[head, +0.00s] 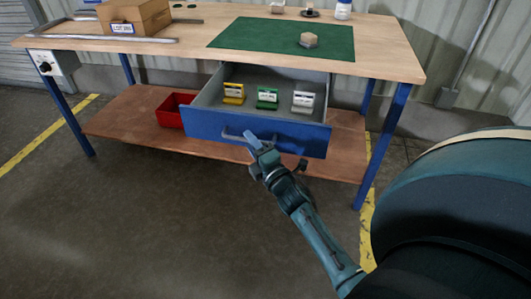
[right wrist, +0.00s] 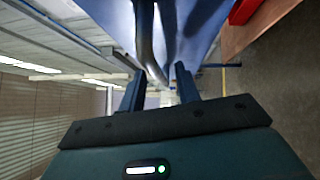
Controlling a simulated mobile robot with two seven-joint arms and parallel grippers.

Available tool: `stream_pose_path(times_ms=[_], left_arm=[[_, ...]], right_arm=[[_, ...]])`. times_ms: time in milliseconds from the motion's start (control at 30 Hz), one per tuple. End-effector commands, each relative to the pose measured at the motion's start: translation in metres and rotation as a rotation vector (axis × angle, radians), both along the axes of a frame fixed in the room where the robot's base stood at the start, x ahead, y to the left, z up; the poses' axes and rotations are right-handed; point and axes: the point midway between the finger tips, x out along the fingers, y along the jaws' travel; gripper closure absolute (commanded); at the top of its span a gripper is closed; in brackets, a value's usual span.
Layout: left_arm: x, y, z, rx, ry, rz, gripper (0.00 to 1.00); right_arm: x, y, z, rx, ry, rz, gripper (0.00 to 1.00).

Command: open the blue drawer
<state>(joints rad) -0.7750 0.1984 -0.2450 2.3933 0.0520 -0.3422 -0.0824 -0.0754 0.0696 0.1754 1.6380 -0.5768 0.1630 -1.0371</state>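The blue drawer (head: 230,130) hangs under the workbench and is pulled well out, its grey inside showing. Its front carries a bar handle (head: 236,136). My right gripper (head: 256,144) is at the handle, in front of the drawer front. In the right wrist view its two fingers (right wrist: 160,88) stand apart, and the handle (right wrist: 149,40) runs down towards the gap between them, nearer the left finger. A gap shows beside the right finger. Whether the handle touches a finger is unclear. My left gripper is not in view.
The drawer holds yellow (head: 233,93), green (head: 267,97) and white (head: 303,102) labelled holders. A red bin (head: 171,110) sits on the lower shelf (head: 120,122). A green mat (head: 240,32) and cardboard box (head: 134,16) are on the benchtop. Floor before the bench is clear.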

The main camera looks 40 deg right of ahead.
Motion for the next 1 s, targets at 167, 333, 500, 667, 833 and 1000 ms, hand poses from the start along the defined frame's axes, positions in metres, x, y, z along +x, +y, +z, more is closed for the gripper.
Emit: stream_pose_path(times_ms=[167, 333, 500, 667, 833, 1000], left_arm=[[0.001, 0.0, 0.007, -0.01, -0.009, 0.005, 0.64], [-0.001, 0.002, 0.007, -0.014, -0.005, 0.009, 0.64], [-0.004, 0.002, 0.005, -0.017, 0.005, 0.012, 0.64], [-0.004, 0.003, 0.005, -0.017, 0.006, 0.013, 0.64], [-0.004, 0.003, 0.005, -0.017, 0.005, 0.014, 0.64], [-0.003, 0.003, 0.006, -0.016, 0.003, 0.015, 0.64]], right_arm=[[-0.041, 0.003, -0.006, 0.002, 0.005, -0.001, 0.68], [-0.077, 0.005, -0.011, 0.001, 0.005, -0.002, 0.68], [-0.102, 0.007, -0.014, 0.0, 0.003, -0.001, 0.68], [-0.111, 0.008, -0.015, 0.0, 0.0, 0.0, 0.68], [-0.112, 0.008, -0.015, 0.0, 0.0, 0.0, 0.68], [-0.112, 0.008, -0.015, 0.0, 0.0, 0.0, 0.68]])
